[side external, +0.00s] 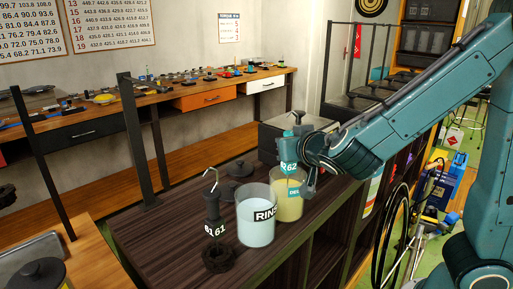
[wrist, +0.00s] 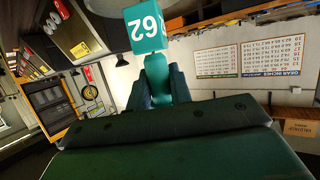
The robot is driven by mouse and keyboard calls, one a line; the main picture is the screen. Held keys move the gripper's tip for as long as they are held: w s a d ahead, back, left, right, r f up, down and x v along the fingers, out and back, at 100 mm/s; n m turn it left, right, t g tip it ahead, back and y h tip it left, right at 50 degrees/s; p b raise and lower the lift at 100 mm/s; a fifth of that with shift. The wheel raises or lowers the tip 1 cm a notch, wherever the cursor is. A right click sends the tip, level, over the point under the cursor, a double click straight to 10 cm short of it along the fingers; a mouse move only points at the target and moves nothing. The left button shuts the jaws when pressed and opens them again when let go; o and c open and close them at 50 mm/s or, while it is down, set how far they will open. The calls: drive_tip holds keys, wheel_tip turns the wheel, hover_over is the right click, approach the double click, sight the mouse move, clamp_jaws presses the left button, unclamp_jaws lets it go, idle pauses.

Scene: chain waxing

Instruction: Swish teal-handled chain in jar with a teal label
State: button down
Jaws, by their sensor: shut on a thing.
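The teal handle (side external: 289,150), with a tag reading 62, stands upright right above the jar with a teal label (side external: 286,209). My gripper is shut on the teal handle from the right side. In the wrist view the teal handle (wrist: 158,75) sits between the fingers of my gripper (wrist: 156,88), with the tag at the top. The chain below the handle does not show, so I cannot tell how deep it hangs in the jar.
The jar marked RINSE (side external: 256,216), with pale blue liquid, stands close at left of the yellowish jar. A black handle (side external: 213,215) marked 61 stands over a dark coiled chain (side external: 217,260). Dark lids (side external: 238,180) lie behind. The dark bench top (side external: 160,225) is clear at left.

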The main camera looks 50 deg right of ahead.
drive_tip(key=shift+f, duration=1.7)
drive_tip(key=shift+r, duration=0.1)
drive_tip(key=shift+r, duration=1.7)
drive_tip(key=shift+f, duration=1.8)
drive_tip(key=shift+r, duration=0.1)
